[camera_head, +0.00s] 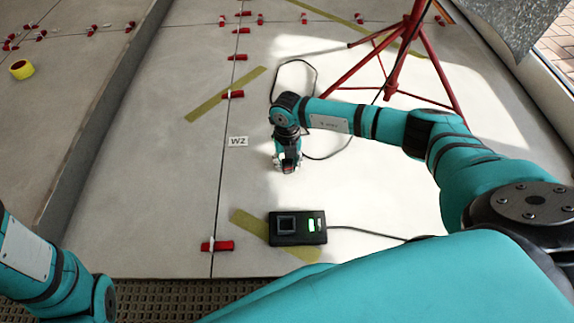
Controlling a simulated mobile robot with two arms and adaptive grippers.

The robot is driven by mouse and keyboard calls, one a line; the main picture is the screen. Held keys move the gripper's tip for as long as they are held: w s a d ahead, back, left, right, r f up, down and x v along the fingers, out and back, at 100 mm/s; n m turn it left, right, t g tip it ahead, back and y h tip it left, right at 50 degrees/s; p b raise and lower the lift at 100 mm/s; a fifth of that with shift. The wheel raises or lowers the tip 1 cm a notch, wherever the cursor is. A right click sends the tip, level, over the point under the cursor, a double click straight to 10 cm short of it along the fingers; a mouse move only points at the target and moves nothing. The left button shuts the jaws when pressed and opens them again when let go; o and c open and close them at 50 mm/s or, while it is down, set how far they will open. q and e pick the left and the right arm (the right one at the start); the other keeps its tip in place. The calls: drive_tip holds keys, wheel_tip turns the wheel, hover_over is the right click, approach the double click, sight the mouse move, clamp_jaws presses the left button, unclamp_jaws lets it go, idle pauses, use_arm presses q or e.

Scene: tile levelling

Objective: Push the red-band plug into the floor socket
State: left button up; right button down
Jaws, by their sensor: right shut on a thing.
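My right gripper (287,165) points down over the pale floor, a little left of the picture's middle. It is shut on the red-band plug (288,169), of which only a small dark and red part shows between the fingers. The floor socket (285,225) is a square opening in a black box (298,240) with a lit green panel. The box lies on the floor nearer to me, below the gripper in the picture. The plug is apart from the socket. Part of my left arm shows at the lower left; its gripper is out of view.
A black cable (315,78) loops on the floor behind my right arm. Another cable (365,231) runs right from the box. A red tripod (394,68) stands at the back. Red tile clips (223,246) sit along the joints. A yellow tape roll (21,69) lies far left.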

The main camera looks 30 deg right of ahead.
sight(287, 161)
drive_tip(key=shift+r+p, duration=3)
drive_tip(key=shift+r, duration=0.05)
